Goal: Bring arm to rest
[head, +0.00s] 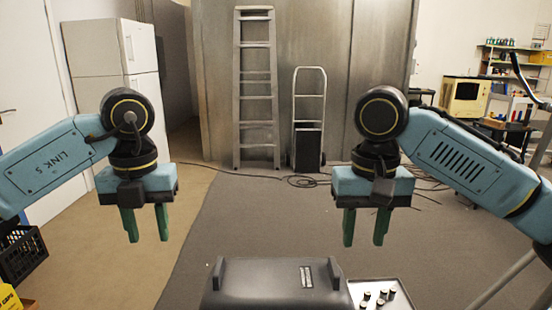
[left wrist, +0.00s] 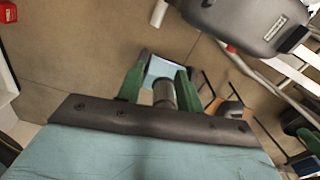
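My left gripper (head: 146,223) hangs at the left of the head view, its two green fingers pointing down and apart. Nothing shows between them there. In the left wrist view the fingers of my left gripper (left wrist: 157,84) stand apart; a dark ribbed cylinder shows in the gap, and I cannot tell its distance. My right gripper (head: 365,227) hangs at the right of the head view, fingers down, apart and empty. Both arms are bent, and both grippers are in free air at about the same height.
A dark grey machine cover (head: 275,290) is low in front, between the grippers. A small tray (head: 392,296) with several dark knobs sits beside it. A ladder (head: 256,90), a hand truck (head: 308,115) and a fridge (head: 115,75) stand at the back. A black crate (head: 22,255) is at far left.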

